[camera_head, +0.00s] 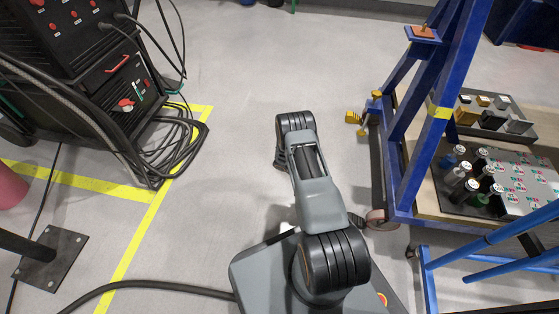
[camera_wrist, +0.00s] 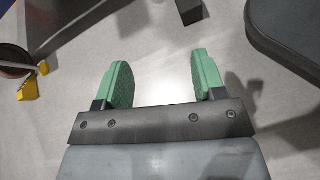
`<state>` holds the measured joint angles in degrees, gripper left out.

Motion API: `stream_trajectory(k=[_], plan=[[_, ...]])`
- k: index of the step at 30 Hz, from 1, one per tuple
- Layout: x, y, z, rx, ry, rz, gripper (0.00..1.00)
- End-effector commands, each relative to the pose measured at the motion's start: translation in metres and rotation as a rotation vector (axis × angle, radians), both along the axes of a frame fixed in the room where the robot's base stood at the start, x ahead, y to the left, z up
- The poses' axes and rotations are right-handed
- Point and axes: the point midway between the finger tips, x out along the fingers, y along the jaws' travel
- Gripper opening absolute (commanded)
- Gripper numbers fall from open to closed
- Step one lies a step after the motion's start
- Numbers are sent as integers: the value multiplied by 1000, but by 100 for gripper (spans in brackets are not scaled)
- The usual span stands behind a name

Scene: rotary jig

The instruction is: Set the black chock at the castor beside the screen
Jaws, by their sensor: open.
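My gripper (camera_wrist: 160,64) is open and empty, its two green pads apart over bare grey floor. In the head view it is hidden by my arm. A dark block (camera_wrist: 189,11) lies at the top edge of the wrist view, beyond the fingertips and cut off; it may be the black chock. A castor wheel (camera_wrist: 14,62) shows at the left edge, with a yellow block (camera_wrist: 28,89) beside it. In the head view a castor (camera_head: 376,217) is under the near end of the blue frame. I cannot make out which thing is the screen.
The blue frame (camera_head: 402,150) stands at the right, with a yellow block (camera_head: 352,118) on the floor at its far end. A bench with bottles and a tray (camera_head: 470,208) is behind it. A black machine (camera_head: 90,60) with coiled cables is left.

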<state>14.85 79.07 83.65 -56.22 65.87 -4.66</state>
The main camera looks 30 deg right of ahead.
Motion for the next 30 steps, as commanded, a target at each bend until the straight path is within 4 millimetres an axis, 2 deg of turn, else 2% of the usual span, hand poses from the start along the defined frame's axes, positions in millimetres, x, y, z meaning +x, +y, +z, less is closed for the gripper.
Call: stream_trajectory(k=[1, 6, 11, 15, 18, 21, 25, 30], plan=[[16, 8, 37, 8, -68, -31, 64], [40, 44, 138, 65, -275, -144, 64], [37, 85, 224, 141, -470, -242, 64], [18, 124, 288, 229, -640, -321, 64], [-3, 150, 325, 301, -753, -373, 64], [-26, 173, 352, 375, -854, -421, 64], [-53, 198, 374, 464, -960, -471, 64], [-78, 218, 388, 551, -1048, -516, 64]])
